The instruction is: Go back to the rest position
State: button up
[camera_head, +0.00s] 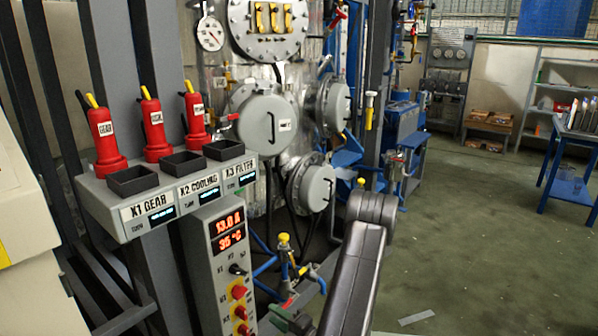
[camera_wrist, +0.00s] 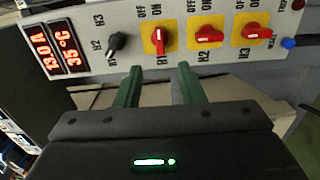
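My gripper (camera_head: 285,319) shows low in the head view, beside the lower part of the grey control panel (camera_head: 209,262), at the end of my dark arm. In the wrist view its two green fingers stand apart with nothing between them, so my gripper (camera_wrist: 158,74) is open. The fingertips are just below a red knob marked H1 (camera_wrist: 160,38) and appear apart from it. That knob's handle points up and down in the wrist view. The knobs H2 (camera_wrist: 208,36) and H3 (camera_wrist: 257,33) have handles lying sideways.
The panel's red display (camera_head: 228,231) reads 13.0 A and 35 °C. Above it, a labelled shelf box (camera_head: 130,218) carries three red plugs. A steel vessel with round flanges (camera_head: 266,120) and pipes stands behind. Open green floor (camera_head: 460,240) lies to the right, before a blue table (camera_head: 570,188).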

aim_at(244, 294)
jog(key=x, duration=1.2)
jog(key=shift+w+a, duration=0.2)
jog(key=shift+a, duration=0.1)
jog(key=shift+w+a+f+n+b, duration=0.1)
jog(key=shift+w+a+n+b, duration=0.05)
jog(key=shift+n+b, duration=0.2)
jog(key=n+b, duration=0.2)
jog(key=n, duration=0.3)
jog(key=shift+r+n+b, duration=0.15)
jog(key=shift+n+b, duration=0.35)
jog(key=shift+n, duration=0.4)
jog(key=shift+r+n+b, duration=0.15)
jog(key=shift+n+b, duration=0.3)
jog(key=shift+n, duration=0.4)
